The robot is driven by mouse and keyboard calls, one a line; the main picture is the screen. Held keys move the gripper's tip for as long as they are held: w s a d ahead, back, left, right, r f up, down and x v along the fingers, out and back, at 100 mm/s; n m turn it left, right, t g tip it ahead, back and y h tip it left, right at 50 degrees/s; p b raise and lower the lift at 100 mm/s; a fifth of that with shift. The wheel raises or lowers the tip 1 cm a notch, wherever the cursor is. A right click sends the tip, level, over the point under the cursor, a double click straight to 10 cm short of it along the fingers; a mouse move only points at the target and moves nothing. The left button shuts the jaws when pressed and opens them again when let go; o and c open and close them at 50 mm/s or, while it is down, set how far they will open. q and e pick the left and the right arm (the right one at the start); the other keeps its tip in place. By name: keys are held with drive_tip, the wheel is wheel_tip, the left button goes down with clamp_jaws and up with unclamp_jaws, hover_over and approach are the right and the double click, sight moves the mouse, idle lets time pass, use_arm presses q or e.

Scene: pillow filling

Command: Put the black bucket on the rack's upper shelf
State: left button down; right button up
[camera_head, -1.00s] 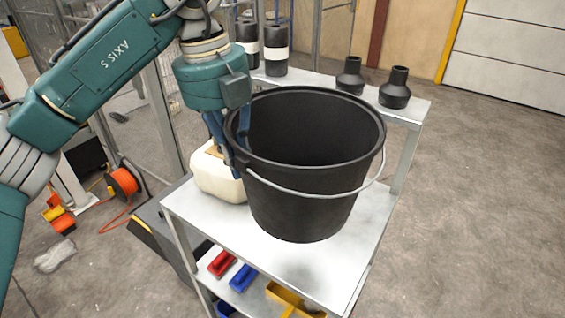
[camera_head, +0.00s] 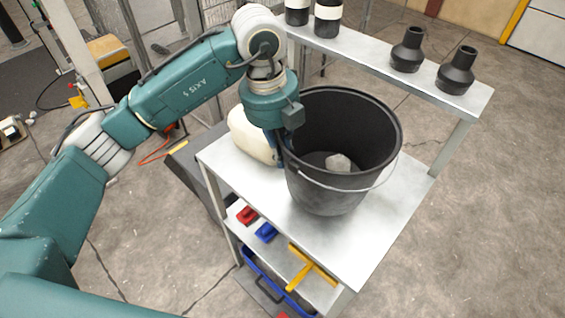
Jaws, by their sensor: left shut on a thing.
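A pale grey lump (camera_head: 338,163) shows inside the bucket. My left gripper (camera_head: 282,150) comes down at the bucket's left rim and is shut on that rim; its fingertips are partly hidden by the wall. My right gripper is out of view.
A raised ledge at the back carries black fittings (camera_head: 408,50) and dark bottles (camera_head: 328,18). Red, blue and yellow tools (camera_head: 312,265) lie on a lower shelf. The shelf's front right is clear.

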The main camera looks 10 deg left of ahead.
use_arm(q)
wheel_tip(320, 180, down, 6)
drive_tip(key=shift+s+r+p, duration=0.1)
drive_tip(key=shift+r+p, duration=0.15)
drive_tip(key=shift+p, duration=0.35)
drive_tip(key=c, duration=1.9)
unclamp_jaws()
wheel_tip(320, 180, up, 12)
drive_tip(key=a+b, duration=0.1)
drive_tip(key=b, duration=0.3)
drive_tip(key=shift+s+a, duration=0.25)
